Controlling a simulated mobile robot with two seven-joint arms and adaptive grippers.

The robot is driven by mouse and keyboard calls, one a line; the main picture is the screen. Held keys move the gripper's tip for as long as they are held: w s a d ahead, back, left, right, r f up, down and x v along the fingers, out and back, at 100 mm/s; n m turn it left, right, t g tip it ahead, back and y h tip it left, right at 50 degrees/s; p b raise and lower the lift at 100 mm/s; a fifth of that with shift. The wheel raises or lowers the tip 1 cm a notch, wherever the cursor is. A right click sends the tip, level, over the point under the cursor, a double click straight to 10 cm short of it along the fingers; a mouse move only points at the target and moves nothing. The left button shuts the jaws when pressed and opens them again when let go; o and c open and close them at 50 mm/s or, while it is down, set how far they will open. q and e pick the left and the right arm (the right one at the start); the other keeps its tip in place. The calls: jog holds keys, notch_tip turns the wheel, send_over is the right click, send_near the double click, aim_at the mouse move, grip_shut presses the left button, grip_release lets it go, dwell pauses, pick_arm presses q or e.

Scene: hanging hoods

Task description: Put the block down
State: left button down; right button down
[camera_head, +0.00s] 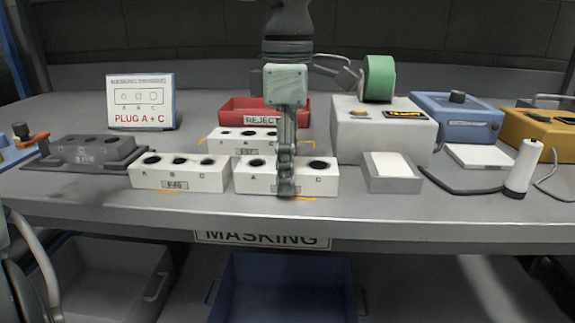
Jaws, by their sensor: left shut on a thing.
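My left gripper (286,184) comes down from above at the middle of the camera_head view and is shut on a white block (319,182). The block has dark round holes on top and the letters A and C at its ends; the fingers hide its middle and label. It is upright at the front of the workbench, with an orange mark (301,198) showing under its front edge. I cannot tell whether its base touches the bench. My right gripper is not in view.
A similar white block (180,178) stands close on the left, another (222,143) behind. A red REJECT tray (236,105) is at the back. A grey box (392,180) stands to the right, a grey fixture (93,151) at left. The bench front edge (400,219) is near.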

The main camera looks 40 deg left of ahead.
pick_arm(q)
jog(key=c, duration=0.7)
grip_release()
jog(key=shift+f, duration=0.1)
